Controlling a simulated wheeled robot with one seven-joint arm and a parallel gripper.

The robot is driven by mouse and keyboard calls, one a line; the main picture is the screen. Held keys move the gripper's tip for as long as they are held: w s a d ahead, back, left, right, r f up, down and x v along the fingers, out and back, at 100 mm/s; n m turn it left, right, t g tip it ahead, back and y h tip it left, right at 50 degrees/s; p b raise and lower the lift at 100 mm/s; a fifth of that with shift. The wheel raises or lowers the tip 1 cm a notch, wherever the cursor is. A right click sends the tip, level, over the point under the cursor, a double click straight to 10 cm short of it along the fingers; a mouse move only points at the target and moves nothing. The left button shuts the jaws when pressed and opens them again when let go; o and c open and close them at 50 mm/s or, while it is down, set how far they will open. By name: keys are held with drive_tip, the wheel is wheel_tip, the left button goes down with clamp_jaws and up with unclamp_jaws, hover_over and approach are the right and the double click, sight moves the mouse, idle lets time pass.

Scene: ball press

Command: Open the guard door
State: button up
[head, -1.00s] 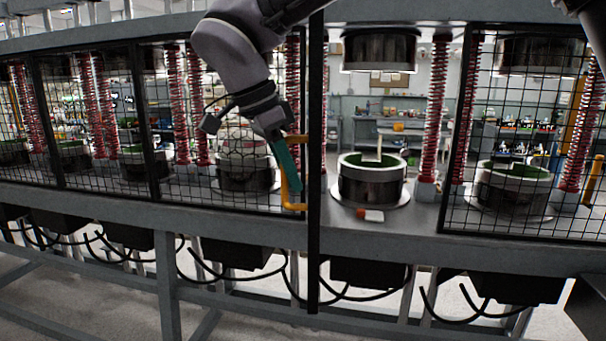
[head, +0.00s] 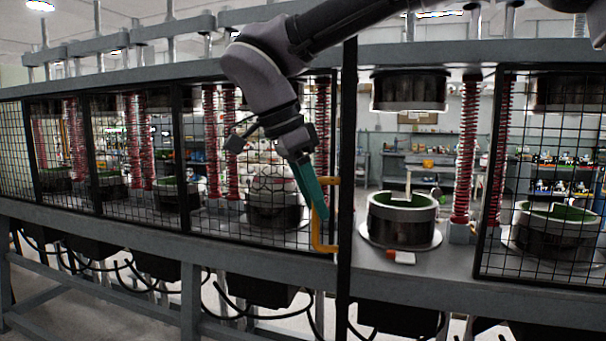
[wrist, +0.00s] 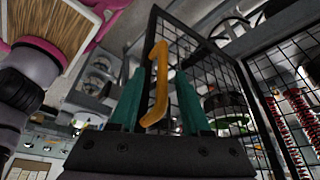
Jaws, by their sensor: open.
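The guard door (head: 347,150) is a black-framed panel seen almost edge-on in the head view. It stands swung out from the press bench, and the bay to its right is uncovered. Its orange bracket handle (head: 318,240) is on the door's left side. My gripper (head: 316,212) is at this handle with its teal fingers. In the wrist view the handle (wrist: 157,90) lies between the two spread fingers of my gripper (wrist: 160,85), and the door's wire mesh (wrist: 205,70) rises behind it. I cannot tell whether either finger touches the handle.
In the uncovered bay stands a round press mould (head: 402,220) with a green lining. A small orange-and-white item (head: 402,257) lies before it. A mesh guard (head: 540,180) covers the bay on the right. Black cables (head: 260,312) hang under the bench.

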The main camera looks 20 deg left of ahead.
drive_tip(key=v, duration=0.7)
drive_tip(key=shift+a+r, duration=0.1)
